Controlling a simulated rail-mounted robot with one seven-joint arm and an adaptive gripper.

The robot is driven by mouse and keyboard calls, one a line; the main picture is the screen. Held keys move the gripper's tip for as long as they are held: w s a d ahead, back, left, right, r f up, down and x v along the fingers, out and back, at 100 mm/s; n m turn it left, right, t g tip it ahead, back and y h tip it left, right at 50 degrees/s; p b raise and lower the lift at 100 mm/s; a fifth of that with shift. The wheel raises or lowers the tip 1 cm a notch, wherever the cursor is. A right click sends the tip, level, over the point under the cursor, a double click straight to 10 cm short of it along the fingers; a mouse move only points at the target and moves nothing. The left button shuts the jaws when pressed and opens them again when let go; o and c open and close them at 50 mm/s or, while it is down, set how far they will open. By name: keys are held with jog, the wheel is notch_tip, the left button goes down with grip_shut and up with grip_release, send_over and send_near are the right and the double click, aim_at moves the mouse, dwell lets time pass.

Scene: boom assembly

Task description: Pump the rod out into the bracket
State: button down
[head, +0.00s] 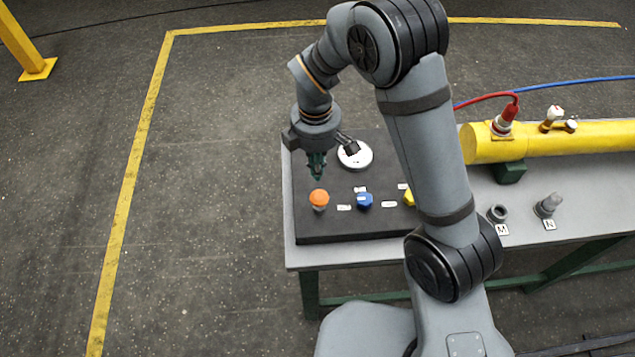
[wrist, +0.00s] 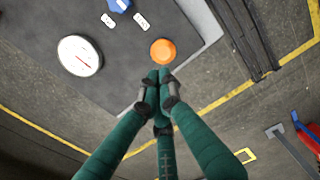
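My gripper (head: 317,172) points down just above and behind an orange knob (head: 319,199) on the dark control panel (head: 330,228). In the wrist view, the green fingers of my gripper (wrist: 159,78) come together at the tips with nothing seen between them, and the orange knob (wrist: 163,51) is close beyond them. I cannot tell whether they touch. A blue knob (head: 364,200) and a partly hidden yellow knob (head: 409,198) stand to the right. A round white gauge (head: 355,154) is behind them; its red needle shows in the wrist view. I cannot make out the rod or the bracket.
A yellow cylinder (head: 590,137) lies on the grey table (head: 470,232), with a red hose (head: 487,98) and a white-topped fitting (head: 553,115). Two grey fittings labelled M (head: 497,213) and N (head: 548,205) stand in front. Open floor lies left of the table.

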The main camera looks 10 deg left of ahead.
aim_at(318, 192)
notch_tip(318, 192, down, 7)
jog(key=shift+d+r+p, duration=0.15)
jog(key=shift+p, duration=0.6)
notch_tip(318, 192, down, 3)
jog(key=b, duration=0.3)
jog(key=shift+r, duration=0.1)
jog(key=shift+r+p, duration=0.45)
jog(key=shift+r, duration=0.05)
notch_tip(318, 192, up, 13)
jog(key=shift+p, duration=0.3)
